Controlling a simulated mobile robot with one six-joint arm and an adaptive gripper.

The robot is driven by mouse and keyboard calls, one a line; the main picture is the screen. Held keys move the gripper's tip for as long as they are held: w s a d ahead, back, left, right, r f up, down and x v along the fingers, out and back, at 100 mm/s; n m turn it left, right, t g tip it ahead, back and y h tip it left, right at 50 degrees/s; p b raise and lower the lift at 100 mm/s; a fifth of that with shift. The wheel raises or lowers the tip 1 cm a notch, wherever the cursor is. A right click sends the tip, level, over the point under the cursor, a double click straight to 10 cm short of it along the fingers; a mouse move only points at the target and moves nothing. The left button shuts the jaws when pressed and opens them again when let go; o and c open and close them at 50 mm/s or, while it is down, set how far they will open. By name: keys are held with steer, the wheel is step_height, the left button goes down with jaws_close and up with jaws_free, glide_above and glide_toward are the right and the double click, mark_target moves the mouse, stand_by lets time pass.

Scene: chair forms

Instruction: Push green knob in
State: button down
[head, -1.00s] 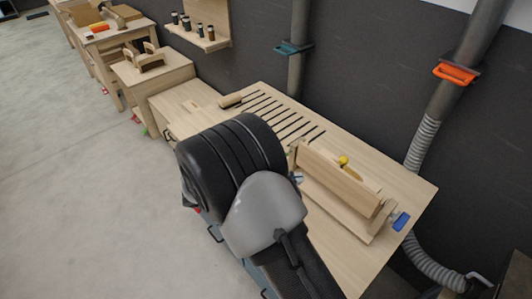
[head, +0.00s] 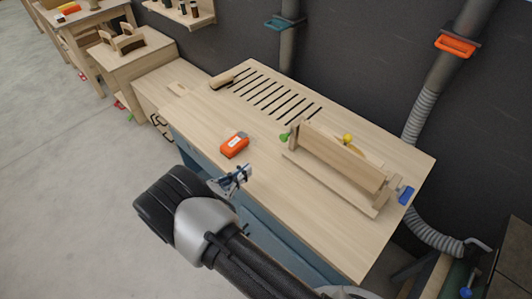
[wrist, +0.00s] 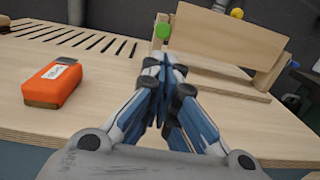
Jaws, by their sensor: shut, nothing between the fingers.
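The green knob (head: 284,137) sits at the left end of the wooden fence assembly (head: 340,161) on the workbench. In the wrist view the green knob (wrist: 163,31) shows just above and beyond my fingertips, at the left post of the fence. My gripper (head: 242,172) is shut and empty, over the front edge of the bench, apart from the knob. In the wrist view my gripper's closed fingers (wrist: 167,66) point forward toward the bench. How far the knob stands out is too small to tell.
An orange box-shaped item (head: 234,145) lies on the workbench (head: 200,120), left of the knob; it also shows in the wrist view (wrist: 52,84). A yellow knob (head: 347,139) and a blue knob (head: 405,195) are on the fence. Bare bench top lies before the fence.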

steer(key=b+x, duration=0.1)
steer(key=x, duration=1.2)
steer(key=shift+w+d, duration=0.25)
steer(key=shift+w, duration=0.05)
steer(key=b+x, duration=0.1)
steer(key=x, duration=0.1)
steer(key=shift+w+d, duration=0.2)
steer(key=shift+w, duration=0.1)
steer(key=shift+s+a, duration=0.1)
glide_toward(283, 141)
steer(key=s+a, duration=0.1)
steer(key=s+a+f, duration=0.1)
steer(key=s+a, duration=0.1)
steer(key=shift+a+f, duration=0.2)
